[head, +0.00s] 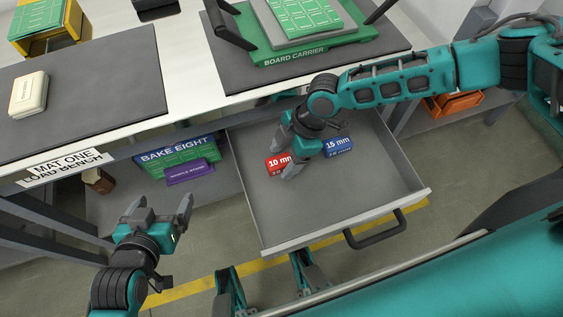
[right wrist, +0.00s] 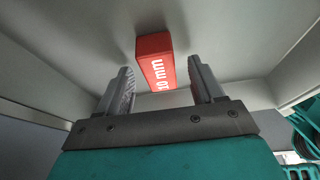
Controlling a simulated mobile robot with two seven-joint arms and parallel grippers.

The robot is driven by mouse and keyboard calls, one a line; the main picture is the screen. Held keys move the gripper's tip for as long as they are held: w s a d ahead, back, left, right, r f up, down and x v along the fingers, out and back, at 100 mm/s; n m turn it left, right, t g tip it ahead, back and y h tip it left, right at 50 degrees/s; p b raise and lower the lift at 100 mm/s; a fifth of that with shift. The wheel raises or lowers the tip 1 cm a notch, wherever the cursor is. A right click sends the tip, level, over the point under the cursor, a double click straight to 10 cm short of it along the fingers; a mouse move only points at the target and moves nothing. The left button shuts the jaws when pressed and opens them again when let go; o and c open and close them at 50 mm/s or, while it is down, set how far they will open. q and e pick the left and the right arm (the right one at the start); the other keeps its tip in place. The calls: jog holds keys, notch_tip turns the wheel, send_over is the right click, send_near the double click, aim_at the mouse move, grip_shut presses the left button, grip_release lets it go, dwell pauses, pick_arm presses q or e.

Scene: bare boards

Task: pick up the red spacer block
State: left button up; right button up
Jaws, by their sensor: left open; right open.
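The red spacer block (head: 276,164), marked 10 mm, lies in the open grey drawer (head: 335,220). In the right wrist view the red block (right wrist: 156,62) shows beyond and between the two fingers. My right gripper (head: 291,157) reaches down into the drawer over the block and hides part of it. The right gripper (right wrist: 161,88) is open with nothing between its fingertips. A blue block (head: 338,146) marked 15 mm lies to the right of the red one in the drawer. My left gripper (head: 160,210) is open and empty, left of the drawer.
The bench top with dark mats (head: 75,95) is above the drawer. A green board carrier (head: 310,48) stands on it. A cream box (head: 29,95) lies at the left. Green BAKE EIGHT (head: 175,155) and purple (head: 190,172) items sit below. The drawer's front half is clear.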

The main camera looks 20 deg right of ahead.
jog(key=shift+c, duration=0.2)
jog(key=c, duration=1.2)
jog(key=shift+o, duration=0.2)
